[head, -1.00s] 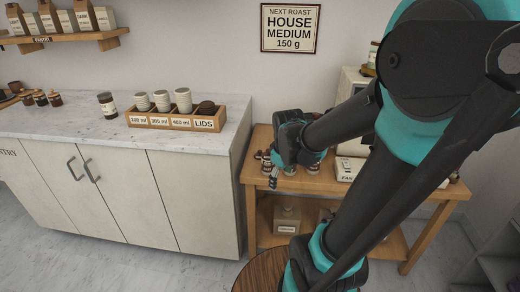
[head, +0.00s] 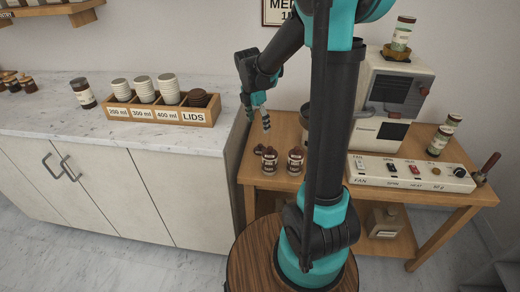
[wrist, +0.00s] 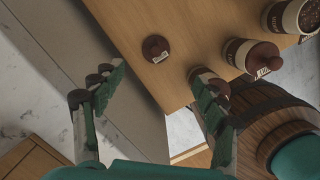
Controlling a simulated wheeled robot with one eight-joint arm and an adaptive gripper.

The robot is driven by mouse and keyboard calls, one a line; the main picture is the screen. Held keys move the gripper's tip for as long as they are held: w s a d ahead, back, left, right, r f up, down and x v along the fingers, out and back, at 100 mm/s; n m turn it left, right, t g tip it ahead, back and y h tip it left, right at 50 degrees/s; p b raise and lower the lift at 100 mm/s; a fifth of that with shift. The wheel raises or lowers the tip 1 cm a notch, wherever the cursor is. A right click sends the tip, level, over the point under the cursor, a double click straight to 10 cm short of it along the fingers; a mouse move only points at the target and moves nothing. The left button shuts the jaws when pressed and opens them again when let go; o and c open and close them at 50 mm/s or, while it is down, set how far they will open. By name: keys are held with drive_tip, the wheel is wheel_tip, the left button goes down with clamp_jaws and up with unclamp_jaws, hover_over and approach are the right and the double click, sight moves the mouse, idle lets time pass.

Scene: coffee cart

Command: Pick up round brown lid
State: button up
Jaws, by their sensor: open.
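A round brown lid (wrist: 155,48) with a knob and a small pale tag lies alone on the wooden table in the wrist view. My gripper (wrist: 145,87) is open and empty. In the wrist view its fingers are spread wide and the lid shows beyond the gap between them. In the head view my gripper (head: 266,122) hangs above the lid, apart from it, with its fingers partly overlapping in the view.
A jar with a brown lid (wrist: 238,56) and an open jar of beans (wrist: 290,18) stand close to the lid. The counter rack (head: 170,114) holds cups and more dark lids. A white machine (head: 392,100) and a switch panel (head: 410,172) stand further right.

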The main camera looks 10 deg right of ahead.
sight(260, 145)
drive_tip(key=f, duration=0.5)
drive_tip(key=d+f, duration=0.1)
drive_tip(key=f, duration=0.1)
drive_tip(key=shift+w+f, duration=0.25)
drive_tip(key=shift+f, duration=0.15)
drive_tip(key=shift+w+f, duration=0.2)
drive_tip(key=shift+f, duration=1.1)
drive_tip(key=shift+w+f, duration=0.15)
drive_tip(key=shift+f, duration=1.1)
drive_tip(key=shift+c, duration=0.6)
drive_tip(key=c, duration=1)
